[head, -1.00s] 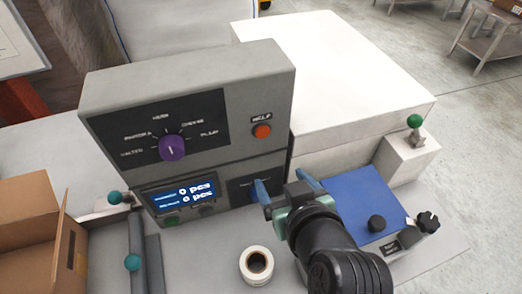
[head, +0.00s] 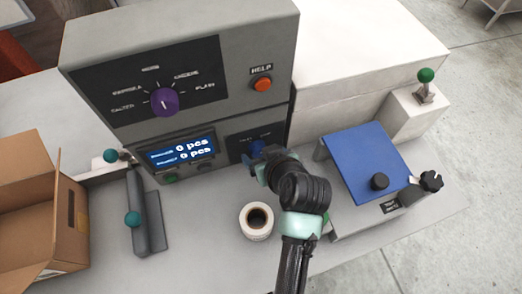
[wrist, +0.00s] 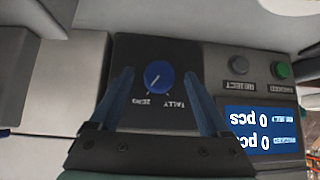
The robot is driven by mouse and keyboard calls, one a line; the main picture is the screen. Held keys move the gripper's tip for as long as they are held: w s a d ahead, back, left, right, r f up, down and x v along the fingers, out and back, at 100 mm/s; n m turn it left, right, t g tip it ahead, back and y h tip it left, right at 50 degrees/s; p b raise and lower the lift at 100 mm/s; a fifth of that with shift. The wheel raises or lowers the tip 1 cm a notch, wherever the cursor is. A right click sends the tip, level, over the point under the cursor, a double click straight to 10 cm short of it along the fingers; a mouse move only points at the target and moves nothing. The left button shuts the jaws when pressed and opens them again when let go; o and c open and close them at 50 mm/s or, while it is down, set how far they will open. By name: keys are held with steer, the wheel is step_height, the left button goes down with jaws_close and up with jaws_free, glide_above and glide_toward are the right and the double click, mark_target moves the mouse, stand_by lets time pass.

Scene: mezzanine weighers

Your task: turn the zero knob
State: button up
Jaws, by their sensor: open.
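The zero knob is a round blue knob (wrist: 159,75) with a white pointer line, on a black panel labelled ZERO and TALLY, which appear upside down in the wrist view. In the head view the panel (head: 238,143) is on the lower right of the grey machine, and my arm's end partly covers it. My gripper (wrist: 168,92) is open, its two blue fingers on either side of the knob in the wrist view, with visible gaps between them and it. I cannot tell how far the fingertips are from the panel.
A lit display (head: 182,152) reads 0 pcs twice. Above are a purple dial (head: 164,102) and an orange HELP button (head: 263,84). A label roll (head: 256,221) stands near my arm. A blue-topped scale (head: 365,165) is to the right, an open cardboard box (head: 38,205) to the left.

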steer(key=shift+w+a+f, duration=0.15)
steer(key=shift+w+f, duration=0.2)
jaws_close()
stand_by(0.3)
